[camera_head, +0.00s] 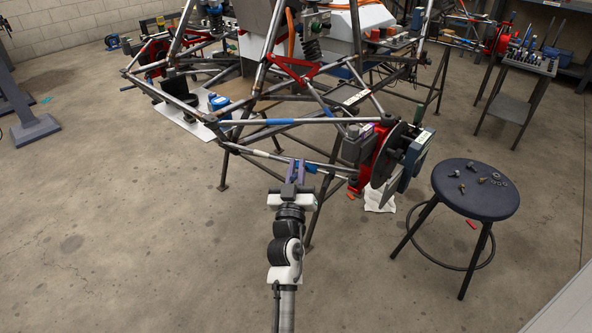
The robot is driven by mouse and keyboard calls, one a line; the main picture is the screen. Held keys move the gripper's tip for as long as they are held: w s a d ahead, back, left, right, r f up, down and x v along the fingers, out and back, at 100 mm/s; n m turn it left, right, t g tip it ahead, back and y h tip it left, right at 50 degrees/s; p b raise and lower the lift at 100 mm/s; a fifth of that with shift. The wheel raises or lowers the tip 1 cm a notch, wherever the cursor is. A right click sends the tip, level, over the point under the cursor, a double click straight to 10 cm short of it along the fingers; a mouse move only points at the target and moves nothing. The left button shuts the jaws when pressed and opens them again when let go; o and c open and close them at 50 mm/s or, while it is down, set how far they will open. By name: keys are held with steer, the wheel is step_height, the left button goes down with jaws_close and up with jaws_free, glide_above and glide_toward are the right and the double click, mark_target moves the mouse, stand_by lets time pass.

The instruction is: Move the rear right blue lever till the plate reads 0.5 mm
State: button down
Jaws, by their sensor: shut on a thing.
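My gripper (297,167) reaches up from the bottom middle to the low tubes at the near right corner of the chassis. Its purple fingers are shut on a thin blue part at the low rod, which I take to be the blue lever (311,167). The fingers hide much of it. The red hub (385,155) with a disc and a grey-blue plate (411,161) is at the rod's right end. A grey box with a small pale label (354,131) is beside the hub. No reading in mm is legible from here.
The tube chassis (281,122) stands on thin legs, one close behind my arm. A dark round stool (475,188) with loose bolts and nuts is at the right. A white cloth (379,198) lies below the hub.

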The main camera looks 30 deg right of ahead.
steer(key=c, duration=1.5)
jaws_free()
steer(key=shift+o, duration=0.2)
step_height(320, 180, up, 20)
steer(key=p, duration=0.8)
steer(key=shift+p, duration=0.4)
